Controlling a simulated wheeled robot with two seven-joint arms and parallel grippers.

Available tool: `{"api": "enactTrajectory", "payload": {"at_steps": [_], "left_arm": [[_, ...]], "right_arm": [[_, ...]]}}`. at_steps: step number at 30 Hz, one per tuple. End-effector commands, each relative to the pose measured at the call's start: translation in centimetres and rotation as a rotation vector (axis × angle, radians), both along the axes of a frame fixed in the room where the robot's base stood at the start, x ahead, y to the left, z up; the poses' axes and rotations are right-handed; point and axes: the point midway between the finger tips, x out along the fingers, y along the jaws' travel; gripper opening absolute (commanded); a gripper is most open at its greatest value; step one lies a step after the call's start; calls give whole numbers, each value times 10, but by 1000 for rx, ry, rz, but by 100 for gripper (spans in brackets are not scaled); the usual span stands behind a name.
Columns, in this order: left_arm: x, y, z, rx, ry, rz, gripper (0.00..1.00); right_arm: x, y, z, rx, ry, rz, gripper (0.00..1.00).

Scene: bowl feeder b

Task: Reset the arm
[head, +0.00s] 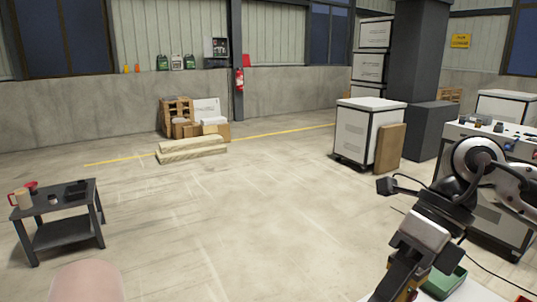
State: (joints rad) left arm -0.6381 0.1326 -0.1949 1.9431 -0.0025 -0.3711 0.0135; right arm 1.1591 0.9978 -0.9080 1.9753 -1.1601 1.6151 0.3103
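My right arm comes in from the right edge and bends down. Its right gripper (398,285) points down toward the bottom edge, over or beside a white surface (470,291). The fingertips are dark and run close to the frame edge, so I cannot tell whether they are open or shut. My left gripper is not in view. A pale pinkish rounded shape (87,282) shows at the bottom left; I cannot tell what it is.
A green bin (445,283) lies just right of the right gripper. A machine bench (500,220) stands behind my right arm. A dark table (62,232) with cups stands at left. A white cabinet (365,133) is farther back. The middle floor is clear.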

Motion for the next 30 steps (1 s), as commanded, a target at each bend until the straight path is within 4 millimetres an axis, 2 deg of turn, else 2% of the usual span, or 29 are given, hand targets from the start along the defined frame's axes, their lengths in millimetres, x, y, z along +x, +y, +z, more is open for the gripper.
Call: {"api": "enactTrajectory", "payload": {"at_steps": [1, 4, 6, 9, 12, 14, 17, 19, 21, 23, 25, 27, 30], "left_arm": [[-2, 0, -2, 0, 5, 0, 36], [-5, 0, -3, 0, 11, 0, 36], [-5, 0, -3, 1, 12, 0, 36], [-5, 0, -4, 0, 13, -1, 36], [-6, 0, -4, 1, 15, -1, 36], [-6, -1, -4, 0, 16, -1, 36], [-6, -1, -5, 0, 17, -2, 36], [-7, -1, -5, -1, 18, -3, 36], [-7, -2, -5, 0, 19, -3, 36], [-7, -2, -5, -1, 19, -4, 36], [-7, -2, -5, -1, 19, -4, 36], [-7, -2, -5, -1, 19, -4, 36], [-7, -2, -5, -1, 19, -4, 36]], "right_arm": [[-6, 22, -7, 99, 47, 14, 36], [-16, 68, -8, 342, 150, 7, 36], [-20, 100, -3, 555, 250, -38, 36], [-15, 134, 10, 871, 418, -179, 36], [7, 144, 16, 1150, 593, -407, 36], [25, 141, 9, 1291, 703, -582, 36], [56, 121, -26, 1469, 882, -936, 36], [70, 101, -70, 1540, 1006, -1223, 36], [72, 80, -120, 1561, 1112, -1506, 36], [65, 64, -163, 1545, 1188, -1725, 36], [48, 48, -211, 1497, 1267, -1966, 36], [25, 36, -253, 1427, 1332, -2180, 36], [-12, 24, -300, 1312, 1405, -2424, 36]]}}
